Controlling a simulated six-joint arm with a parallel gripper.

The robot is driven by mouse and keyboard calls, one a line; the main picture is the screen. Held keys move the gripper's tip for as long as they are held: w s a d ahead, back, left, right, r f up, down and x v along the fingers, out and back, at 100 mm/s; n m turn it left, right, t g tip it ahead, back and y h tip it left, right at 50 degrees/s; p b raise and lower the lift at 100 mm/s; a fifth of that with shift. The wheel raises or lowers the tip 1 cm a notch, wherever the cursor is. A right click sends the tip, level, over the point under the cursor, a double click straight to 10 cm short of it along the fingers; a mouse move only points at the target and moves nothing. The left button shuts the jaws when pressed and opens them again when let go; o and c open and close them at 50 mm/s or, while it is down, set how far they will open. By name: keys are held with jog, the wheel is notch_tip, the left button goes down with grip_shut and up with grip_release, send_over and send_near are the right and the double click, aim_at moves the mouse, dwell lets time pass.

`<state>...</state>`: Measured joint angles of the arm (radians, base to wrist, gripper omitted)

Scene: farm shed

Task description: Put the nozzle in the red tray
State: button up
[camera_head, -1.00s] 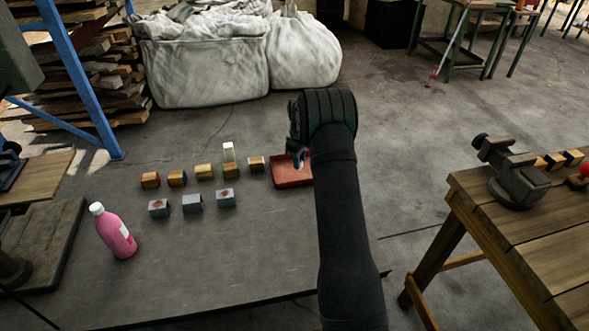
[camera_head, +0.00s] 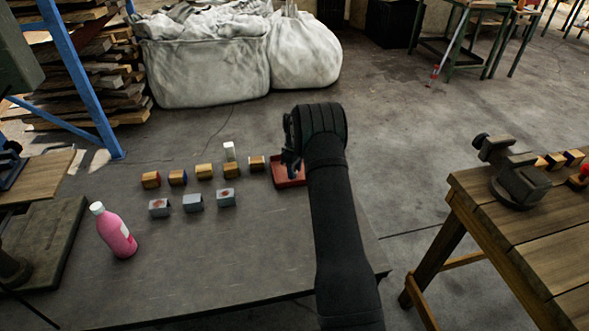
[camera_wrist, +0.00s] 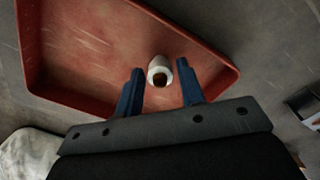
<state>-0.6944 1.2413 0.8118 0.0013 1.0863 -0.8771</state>
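The nozzle (camera_wrist: 159,71) is a small whitish cylinder with a dark, brownish opening facing the wrist camera. It shows against the red tray (camera_wrist: 75,50), near the tray's rim. My gripper (camera_wrist: 161,78) has its two blue fingers apart, one on each side of the nozzle, with narrow gaps visible. I cannot tell whether the nozzle rests on the tray floor. In the head view the red tray (camera_head: 288,182) lies at the right end of the row of blocks, partly hidden by my arm. My gripper (camera_head: 291,166) is over it there, and the nozzle is hidden.
Several wooden blocks (camera_head: 204,171) and grey blocks (camera_head: 193,203) stand left of the tray. A white upright piece (camera_head: 229,151) is behind them. A pink bottle (camera_head: 115,232) stands at the front left. The table's front middle is clear. A wooden bench (camera_head: 520,230) is at right.

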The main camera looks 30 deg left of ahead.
aim_at(295, 169)
jog(key=shift+o, duration=0.7)
jog(key=shift+r, duration=0.1)
notch_tip(295, 169, up, 12)
jog(key=shift+f, duration=4.15)
